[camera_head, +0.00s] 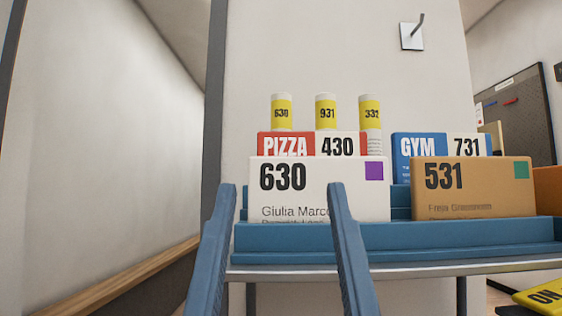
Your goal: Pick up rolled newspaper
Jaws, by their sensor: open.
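Three rolled newspapers stand upright in a row at the back of a blue tiered rack (400,236). They are white rolls with yellow bands, marked 630 (281,110), 931 (326,110) and 332 (370,110). The lower parts of the left two are hidden behind the red-and-white PIZZA 430 card (312,144). The right one shows farther down beside that card. My gripper (281,187) is open, with its two blue fingers rising from the bottom of the picture. The right finger overlaps the white 630 envelope (320,178) in view. Nothing shows held between the fingers.
A blue-and-white GYM 731 card (442,145) and a brown 531 parcel (472,187) stand on the right of the rack. A yellow sign (540,297) shows at lower right. A plain wall (100,140) is on the left.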

